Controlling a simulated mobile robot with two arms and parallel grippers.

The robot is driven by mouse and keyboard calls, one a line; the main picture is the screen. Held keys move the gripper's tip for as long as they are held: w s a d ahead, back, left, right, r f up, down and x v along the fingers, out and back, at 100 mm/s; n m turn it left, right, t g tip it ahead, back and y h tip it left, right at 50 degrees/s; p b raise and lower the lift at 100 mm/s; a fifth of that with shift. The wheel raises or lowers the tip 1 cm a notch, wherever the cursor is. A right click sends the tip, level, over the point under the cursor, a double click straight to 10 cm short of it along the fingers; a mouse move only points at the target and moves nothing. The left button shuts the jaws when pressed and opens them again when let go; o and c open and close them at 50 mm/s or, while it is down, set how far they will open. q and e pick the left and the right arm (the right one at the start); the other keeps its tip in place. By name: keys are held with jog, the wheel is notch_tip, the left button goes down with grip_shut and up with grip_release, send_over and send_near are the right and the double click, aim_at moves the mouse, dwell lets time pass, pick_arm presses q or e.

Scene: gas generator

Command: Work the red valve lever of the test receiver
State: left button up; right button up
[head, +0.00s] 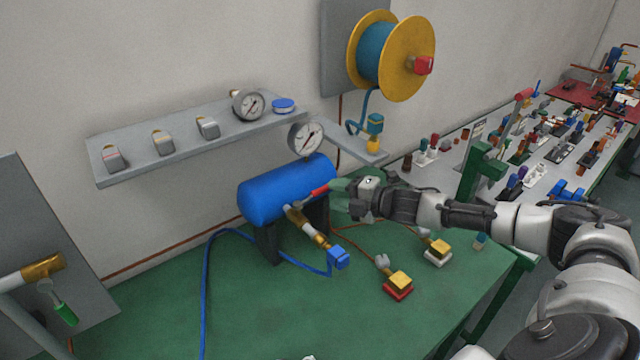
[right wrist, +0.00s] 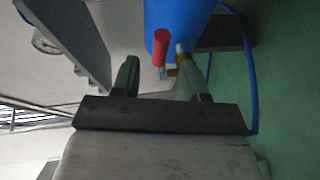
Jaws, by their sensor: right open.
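The test receiver is a blue horizontal tank (head: 285,190) on dark supports on the green table. Its red valve lever (head: 320,191) points to the right and slightly up, from the brass valve fitting (head: 307,229) at the tank's front. My right gripper (head: 345,190) is just right of the lever's end. In the right wrist view, my right gripper (right wrist: 158,78) is open, with its two green fingers apart. The red lever (right wrist: 160,47) shows between and beyond the fingertips, in front of the blue tank (right wrist: 180,22). I cannot tell whether a finger touches it. My left gripper is not in view.
A pressure gauge (head: 307,137) stands on the tank. A blue hose (head: 204,290) runs from the blue connector (head: 338,258) across the table. Yellow-topped fittings (head: 397,282) lie at the right. A grey shelf (head: 190,143) is above.

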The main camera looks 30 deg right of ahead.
aim_at(324, 192)
jog(key=p+x, duration=0.1)
jog(key=x, duration=0.3)
jog(key=shift+r, duration=0.1)
jog(key=shift+w+a, duration=0.2)
jog(key=shift+w, duration=0.2)
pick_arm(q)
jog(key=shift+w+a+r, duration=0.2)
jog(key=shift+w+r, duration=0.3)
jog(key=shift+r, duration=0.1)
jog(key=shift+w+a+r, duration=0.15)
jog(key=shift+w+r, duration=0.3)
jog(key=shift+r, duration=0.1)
pick_arm(e)
jog(key=shift+f, duration=0.25)
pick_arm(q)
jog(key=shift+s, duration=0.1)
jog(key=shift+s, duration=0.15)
pick_arm(e)
grip_shut()
